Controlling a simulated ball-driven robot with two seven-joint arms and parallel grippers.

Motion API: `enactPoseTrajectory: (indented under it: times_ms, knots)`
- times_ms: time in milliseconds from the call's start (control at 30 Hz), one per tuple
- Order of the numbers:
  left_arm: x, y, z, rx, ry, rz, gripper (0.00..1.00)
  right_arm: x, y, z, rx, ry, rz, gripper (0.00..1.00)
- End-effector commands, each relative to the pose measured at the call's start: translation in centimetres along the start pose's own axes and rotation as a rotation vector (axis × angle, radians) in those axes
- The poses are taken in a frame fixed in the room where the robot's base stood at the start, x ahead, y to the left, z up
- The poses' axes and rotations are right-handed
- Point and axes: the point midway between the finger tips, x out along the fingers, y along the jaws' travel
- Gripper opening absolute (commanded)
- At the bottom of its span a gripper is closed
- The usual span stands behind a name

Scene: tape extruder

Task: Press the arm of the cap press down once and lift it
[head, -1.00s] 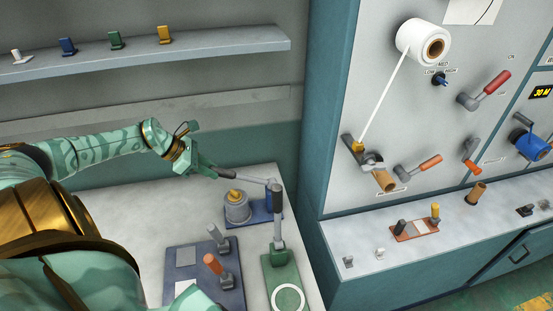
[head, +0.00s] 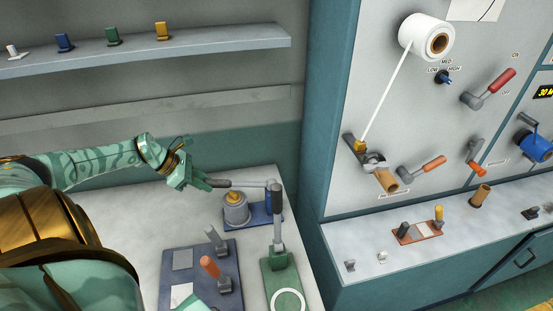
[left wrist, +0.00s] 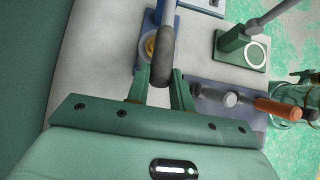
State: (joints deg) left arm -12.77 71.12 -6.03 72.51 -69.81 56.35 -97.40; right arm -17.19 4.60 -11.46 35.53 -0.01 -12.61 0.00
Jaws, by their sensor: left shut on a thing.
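The cap press has a blue base (head: 265,212) on the light table. Its grey arm (head: 248,184) reaches left from the post, close to level, over a grey cylinder (head: 236,208) with a yellow cap on top. My left gripper (head: 207,183) is shut on the arm's dark handle. In the left wrist view the handle (left wrist: 164,58) runs between the two fingers, with the yellow cap partly hidden behind it. Only a green piece of what looks like my right gripper shows at the bottom edge in the head view; its fingers are not clear.
A green-based press (head: 280,272) with an upright lever stands just right of and in front of the cap press. A dark blue plate (head: 190,256) with an orange-handled lever (head: 210,267) is in front. A shelf (head: 150,57) with small clips hangs behind. The left table area is clear.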

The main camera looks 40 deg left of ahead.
Motion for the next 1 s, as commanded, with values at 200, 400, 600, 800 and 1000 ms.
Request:
enactPoseTrajectory:
  times_ms: [200,400,600,800,1000]
  knots:
    - [0.2,0.0,-0.4,-0.001,0.005,0.000,0.00,0.2,0.0,0.1,0.000,-0.001,0.000,0.79]
    - [1.1,0.0,-1.4,-0.002,0.006,0.000,0.00,1.2,-0.1,0.3,0.000,-0.004,-0.002,0.79]
    - [2.0,0.0,-2.5,-0.001,0.006,0.000,0.00,2.3,-0.2,0.5,0.000,-0.008,-0.003,0.79]
    - [2.2,0.0,-2.8,0.000,0.004,0.000,0.47,2.5,-0.2,0.6,0.000,-0.009,-0.003,0.79]
    - [2.2,0.0,-2.6,0.000,0.002,0.000,0.48,2.5,-0.2,0.6,0.000,-0.009,-0.003,0.79]
